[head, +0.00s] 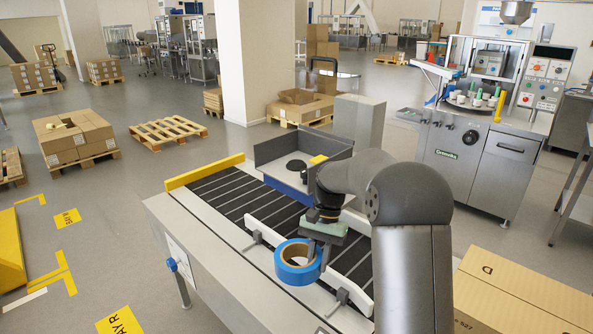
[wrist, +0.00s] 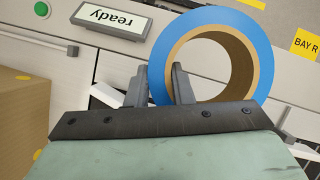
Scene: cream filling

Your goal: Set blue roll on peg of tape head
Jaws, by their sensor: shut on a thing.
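The blue roll (head: 297,276) is a ring of blue tape on a brown core. In the head view it is held over the near side of the conveyor. My gripper (head: 319,252) is shut on its wall. In the wrist view, the blue roll (wrist: 158,62) shows its open hole, with one finger of my gripper (wrist: 168,80) outside the ring and the other inside the hole. What looks like the tape head (head: 318,152), a grey-walled unit with a black disc (head: 297,165), stands at the conveyor's far side, behind the roll. I cannot make out its peg clearly; my arm hides part of the unit.
The dark-slatted conveyor (head: 228,189) has a yellow end bar (head: 205,172) and a white side rail (head: 275,213). A cardboard box (head: 520,295) stands at the lower right. A display reading "ready" (wrist: 112,20) shows in the wrist view. A steel machine (head: 475,155) stands farther back right.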

